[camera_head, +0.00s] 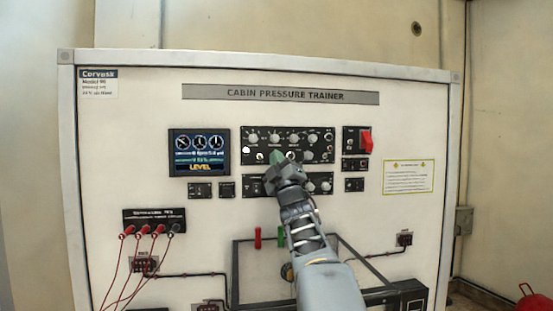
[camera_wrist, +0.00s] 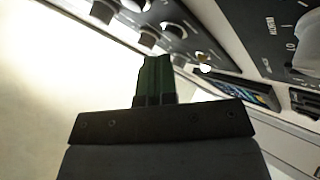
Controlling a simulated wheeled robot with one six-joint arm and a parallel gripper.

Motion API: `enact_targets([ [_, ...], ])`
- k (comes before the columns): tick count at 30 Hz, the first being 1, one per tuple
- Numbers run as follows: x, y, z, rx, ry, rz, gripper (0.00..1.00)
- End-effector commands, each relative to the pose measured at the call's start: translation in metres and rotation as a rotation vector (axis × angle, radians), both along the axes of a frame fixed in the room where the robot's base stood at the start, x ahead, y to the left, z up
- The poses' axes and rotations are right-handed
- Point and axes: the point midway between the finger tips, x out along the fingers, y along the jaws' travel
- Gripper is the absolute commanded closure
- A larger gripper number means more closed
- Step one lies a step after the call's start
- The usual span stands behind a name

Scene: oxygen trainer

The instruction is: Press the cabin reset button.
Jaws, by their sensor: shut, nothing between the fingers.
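A white trainer board titled "CABIN PRESSURE TRAINER" (camera_head: 281,94) faces me in the head view. Its upper black control panel (camera_head: 268,130) carries several knobs and small switches; a second black panel (camera_head: 252,186) sits just below, partly hidden by my arm. I cannot make out which control is the cabin reset button. My gripper (camera_head: 277,157) is shut and empty, its green fingertips over the lower edge of the upper panel. In the wrist view the shut green fingers (camera_wrist: 154,72) point toward a row of knobs (camera_wrist: 150,38); contact cannot be told.
A display reading "LEVEL" (camera_head: 199,153) is left of the panels. A red guarded switch (camera_head: 366,141) is at right, beside a yellow label (camera_head: 408,177). Red leads (camera_head: 128,231) hang at lower left. Red (camera_head: 258,238) and green handles stand below my gripper.

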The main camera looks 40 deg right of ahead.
Motion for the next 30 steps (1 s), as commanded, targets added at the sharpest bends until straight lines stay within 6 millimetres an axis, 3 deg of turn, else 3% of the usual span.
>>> enact_targets([
  [16, -0.039, 0.019, -0.002, -0.002, -0.001, 0.0, 1.0],
  [30, -0.045, 0.022, 0.0, 0.0, 0.0, 0.0, 1.0],
])
